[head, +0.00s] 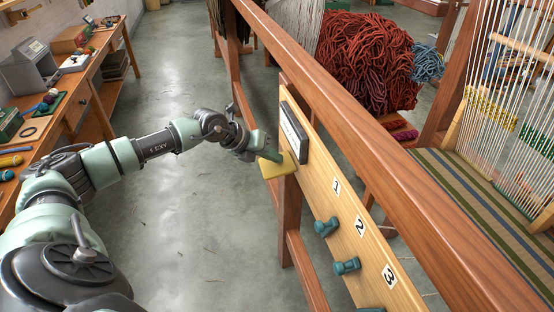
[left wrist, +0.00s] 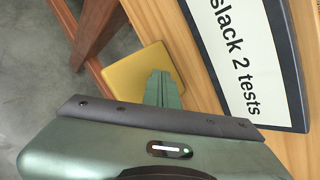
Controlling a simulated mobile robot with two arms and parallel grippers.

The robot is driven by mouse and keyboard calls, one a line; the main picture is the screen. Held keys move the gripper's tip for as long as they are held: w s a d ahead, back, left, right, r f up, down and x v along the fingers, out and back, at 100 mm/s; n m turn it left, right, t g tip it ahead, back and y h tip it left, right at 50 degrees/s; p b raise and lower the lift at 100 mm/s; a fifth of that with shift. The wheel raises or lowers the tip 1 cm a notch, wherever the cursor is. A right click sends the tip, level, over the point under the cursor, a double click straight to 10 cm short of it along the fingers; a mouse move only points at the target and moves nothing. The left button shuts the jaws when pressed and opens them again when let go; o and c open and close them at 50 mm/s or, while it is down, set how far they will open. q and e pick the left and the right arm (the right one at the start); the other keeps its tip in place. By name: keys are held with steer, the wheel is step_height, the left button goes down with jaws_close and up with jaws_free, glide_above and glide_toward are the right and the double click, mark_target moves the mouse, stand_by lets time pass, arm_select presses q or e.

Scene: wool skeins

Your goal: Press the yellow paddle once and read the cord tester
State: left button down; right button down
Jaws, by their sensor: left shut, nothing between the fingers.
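The yellow paddle (head: 273,170) sticks out from the upper left part of a wooden board (head: 322,205). My left gripper (head: 269,155) is shut and empty, with its tips at the paddle. In the left wrist view its green fingers (left wrist: 159,90) overlap the right part of the paddle (left wrist: 132,78); I cannot tell whether they touch it. The cord tester's display (head: 293,135) is on the board beside the paddle, too oblique to read in the head view. In the left wrist view the display (left wrist: 246,60) reads "slack 2 tests". My right gripper is out of view.
Teal pegs (head: 326,227) stick out of the board below the paddle, by labels 1, 2 and 3. A wooden rail (head: 390,130) runs above the board. A workbench (head: 95,95) stands at the left; the floor (head: 200,220) between is clear.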

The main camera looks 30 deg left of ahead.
mark_target(273, 165)
arm_select(q)
steer(key=shift+r+p, duration=0.4)
steer(key=shift+r, duration=0.45)
steer(key=shift+r, duration=0.2)
step_height(273, 165, up, 5)
steer(key=p, duration=0.3)
steer(key=shift+f, duration=0.15)
stand_by(0.4)
